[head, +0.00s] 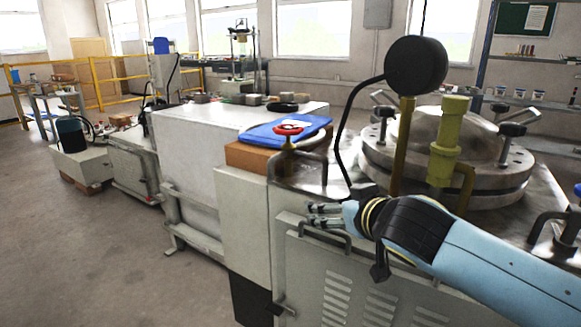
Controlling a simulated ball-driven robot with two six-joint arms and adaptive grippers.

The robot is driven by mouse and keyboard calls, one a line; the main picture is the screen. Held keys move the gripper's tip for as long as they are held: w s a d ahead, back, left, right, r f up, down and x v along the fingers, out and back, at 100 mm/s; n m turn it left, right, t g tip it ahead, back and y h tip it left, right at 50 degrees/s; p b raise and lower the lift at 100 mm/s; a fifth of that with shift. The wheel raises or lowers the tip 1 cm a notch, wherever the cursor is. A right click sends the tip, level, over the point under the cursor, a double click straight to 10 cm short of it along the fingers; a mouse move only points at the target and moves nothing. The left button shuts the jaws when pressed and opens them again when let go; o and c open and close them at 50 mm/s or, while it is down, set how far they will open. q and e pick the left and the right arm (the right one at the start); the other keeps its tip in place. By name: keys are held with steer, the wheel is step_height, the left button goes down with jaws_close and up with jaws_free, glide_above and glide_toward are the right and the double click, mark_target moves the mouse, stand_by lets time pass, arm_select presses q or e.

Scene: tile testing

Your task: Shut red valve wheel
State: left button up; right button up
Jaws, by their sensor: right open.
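The red valve wheel (289,128) sits on top of a short brass stem at the near left corner of the metal machine top, in the head view. My right gripper (310,214) comes in from the right on a light blue arm. Its fingers point left, and it is open and empty. It is in the picture below and slightly right of the wheel, apart from it. My left gripper does not show.
A blue folder-like item (262,136) lies behind the wheel on a brown box (246,156). A round lidded vessel (450,150), a yellow-green valve body (447,140) and a black round gauge (416,66) stand to the right. A handle (326,236) sticks out from the cabinet front near the gripper.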

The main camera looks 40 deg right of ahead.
mark_target(291, 132)
steer(key=w+d+r+n+t+y, duration=0.1)
steer(key=w+d+r+t+y, duration=0.1)
steer(key=w+r+t, duration=0.5)
steer(key=shift+g+y, duration=0.4)
steer(key=shift+g, duration=0.5)
steer(key=w, duration=0.3)
steer(key=w+r+p, duration=0.1)
steer(key=w, duration=0.3)
steer(key=w+r, duration=0.1)
steer(key=w, duration=0.3)
steer(key=shift+w+d+r, duration=0.1)
steer(key=shift+d, duration=0.05)
steer(key=shift+w, duration=0.55)
